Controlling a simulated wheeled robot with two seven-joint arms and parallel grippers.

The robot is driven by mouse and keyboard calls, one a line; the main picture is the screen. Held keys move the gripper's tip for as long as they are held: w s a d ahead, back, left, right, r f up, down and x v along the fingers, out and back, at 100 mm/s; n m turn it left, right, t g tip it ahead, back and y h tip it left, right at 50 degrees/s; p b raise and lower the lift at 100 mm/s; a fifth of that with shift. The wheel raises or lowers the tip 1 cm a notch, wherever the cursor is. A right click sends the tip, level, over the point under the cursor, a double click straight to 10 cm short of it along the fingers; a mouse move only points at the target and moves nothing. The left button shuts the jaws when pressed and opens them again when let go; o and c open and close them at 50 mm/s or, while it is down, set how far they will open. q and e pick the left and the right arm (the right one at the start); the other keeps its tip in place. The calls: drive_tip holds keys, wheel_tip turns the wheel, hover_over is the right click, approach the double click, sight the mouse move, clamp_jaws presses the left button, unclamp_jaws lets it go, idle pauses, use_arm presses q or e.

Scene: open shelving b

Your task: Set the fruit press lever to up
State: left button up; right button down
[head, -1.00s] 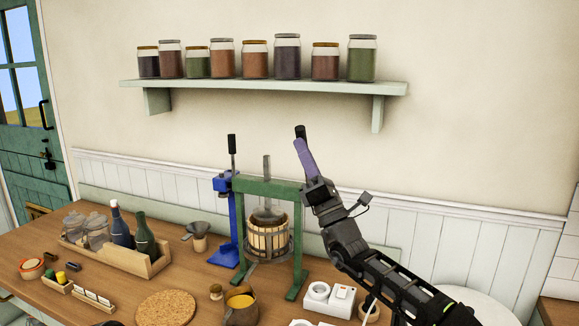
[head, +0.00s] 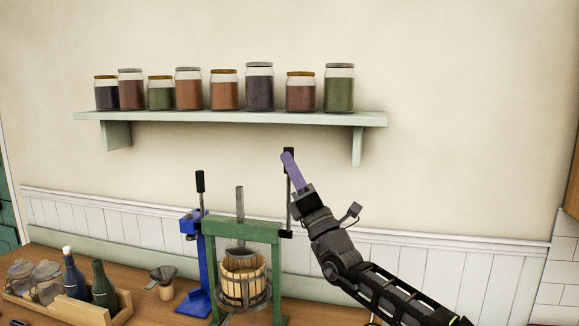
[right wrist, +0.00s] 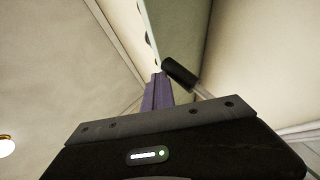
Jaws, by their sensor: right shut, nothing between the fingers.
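The fruit press (head: 262,230) has a green frame around a slatted wooden basket and stands on the bench. Its lever (head: 288,190) is a thin rod on the right side of the frame. The rod stands nearly upright, with its black grip at the top. My right gripper (head: 289,162) is shut and empty, its purple fingertips at the grip and partly covering it. I cannot tell whether they touch. In the right wrist view the black grip (right wrist: 179,73) shows just right of the purple fingers (right wrist: 158,90). My left gripper is not in view.
A blue bench tool (head: 208,265) with its own black-handled lever stands just left of the press. A wall shelf (head: 230,118) with several jars hangs above.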

drive_tip(key=b+v, duration=0.3)
drive_tip(key=v, duration=0.4)
drive_tip(key=shift+s+f+b, duration=0.25)
drive_tip(key=shift+f+b, duration=0.05)
drive_tip(key=shift+b, duration=0.1)
drive_tip(key=shift+d, duration=0.1)
